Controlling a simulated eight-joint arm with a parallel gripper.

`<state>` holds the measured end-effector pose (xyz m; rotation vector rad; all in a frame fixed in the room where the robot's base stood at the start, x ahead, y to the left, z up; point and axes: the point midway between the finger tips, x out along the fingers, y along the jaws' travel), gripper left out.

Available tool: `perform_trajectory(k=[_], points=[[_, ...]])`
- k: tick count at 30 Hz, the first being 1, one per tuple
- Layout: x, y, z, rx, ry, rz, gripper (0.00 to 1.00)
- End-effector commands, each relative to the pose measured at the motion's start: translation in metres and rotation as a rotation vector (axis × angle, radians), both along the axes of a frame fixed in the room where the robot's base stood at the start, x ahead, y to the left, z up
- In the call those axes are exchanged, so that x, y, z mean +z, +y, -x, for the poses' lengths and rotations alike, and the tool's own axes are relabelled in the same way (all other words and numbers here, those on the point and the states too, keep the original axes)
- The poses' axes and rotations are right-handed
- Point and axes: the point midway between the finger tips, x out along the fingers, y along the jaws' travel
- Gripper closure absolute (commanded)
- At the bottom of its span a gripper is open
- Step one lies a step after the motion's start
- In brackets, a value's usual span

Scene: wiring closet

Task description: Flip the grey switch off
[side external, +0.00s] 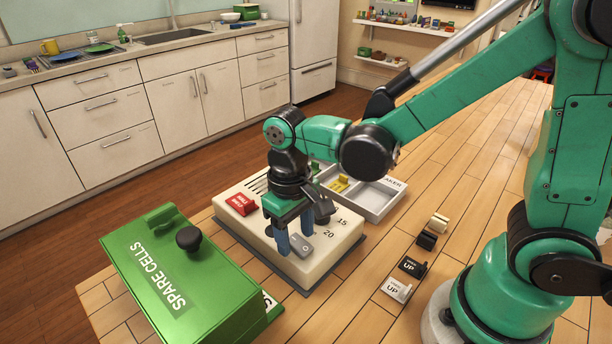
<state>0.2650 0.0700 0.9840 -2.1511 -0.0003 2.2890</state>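The grey switch (301,246) sits on the top of a cream control box (330,250), near its front edge. My gripper (294,230) points down over the box, just behind the grey switch in this view. Its two blue fingers stand apart with a gap between them, and I see nothing held there. The fingertips are close to the switch, but I cannot tell whether they touch it. The switch's on or off position is too small to tell.
A red switch (242,204) is on the box's left. A green SPARE CELLS case (185,275) with a black knob stands at left front. A grey tray (375,200) with a yellow piece lies behind. Small black and white blocks, including one marked UP (397,289), lie right.

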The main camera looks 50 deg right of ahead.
Motion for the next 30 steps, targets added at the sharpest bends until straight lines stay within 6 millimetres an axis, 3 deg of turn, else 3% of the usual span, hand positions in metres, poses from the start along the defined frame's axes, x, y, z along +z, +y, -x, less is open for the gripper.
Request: perform_trajectory(k=[11,24,30], points=[[0.002,0.0,0.0,0.0,0.001,0.0,0.37],[0.048,0.0,-0.003,0.0,0.001,0.0,0.37],[0.056,0.0,-0.003,0.0,0.001,0.0,0.37]])
